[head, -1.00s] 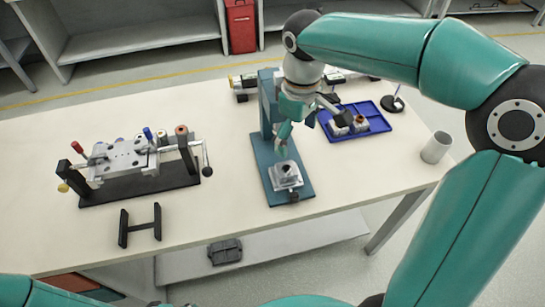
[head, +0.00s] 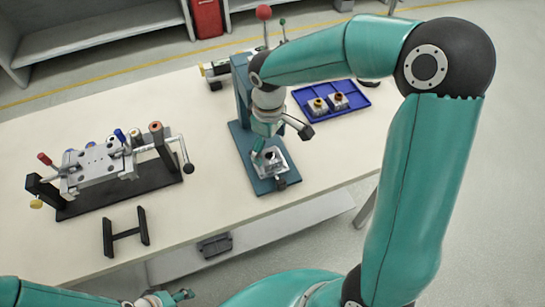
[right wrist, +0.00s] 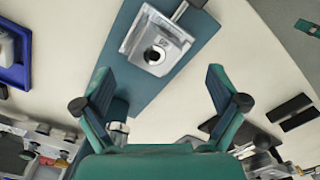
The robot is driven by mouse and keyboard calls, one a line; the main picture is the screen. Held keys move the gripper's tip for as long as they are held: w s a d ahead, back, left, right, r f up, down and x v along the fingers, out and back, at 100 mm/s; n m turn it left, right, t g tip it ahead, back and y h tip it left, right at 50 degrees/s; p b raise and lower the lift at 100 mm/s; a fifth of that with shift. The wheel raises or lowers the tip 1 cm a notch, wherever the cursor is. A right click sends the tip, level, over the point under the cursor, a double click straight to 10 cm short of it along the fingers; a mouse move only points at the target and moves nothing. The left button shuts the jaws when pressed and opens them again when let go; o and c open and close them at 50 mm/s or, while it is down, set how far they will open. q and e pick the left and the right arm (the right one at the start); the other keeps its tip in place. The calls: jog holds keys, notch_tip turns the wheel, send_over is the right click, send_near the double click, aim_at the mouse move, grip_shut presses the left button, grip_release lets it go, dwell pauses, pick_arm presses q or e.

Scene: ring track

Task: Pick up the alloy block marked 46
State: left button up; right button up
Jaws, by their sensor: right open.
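A silver alloy block (head: 270,160) with a dark round hole sits on the blue press base (head: 253,183). The same block (right wrist: 157,42) shows at the top of the right wrist view; I cannot read its marking. Two more metal blocks with orange-and-dark tops, one at the left (head: 318,105) and one at the right (head: 339,100), stand in the blue tray (head: 367,107). My right gripper (right wrist: 160,76) is open and empty, its fingers spread short of the press block and apart from it. My left gripper (head: 168,298) shows only partly at the bottom edge.
The press column (head: 242,92) stands close behind my right gripper. A clamping fixture (head: 98,167) with coloured knobs is at the left, with a black H-shaped stand (head: 125,232) in front of it. The table between stand and press is clear.

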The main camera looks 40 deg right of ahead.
aim_at(270, 156)
jog(key=shift+w+d+f+p, duration=0.1)
jog(key=shift+d+f+p, duration=0.1)
jog(key=shift+f, duration=1.1)
jog(key=shift+w+d+f+p, duration=0.1)
jog(key=shift+f+p, duration=0.05)
jog(key=shift+f, duration=1.15)
jog(key=shift+r, duration=0.1)
jog(key=c, duration=1.4)
jog(key=shift+c, duration=0.2)
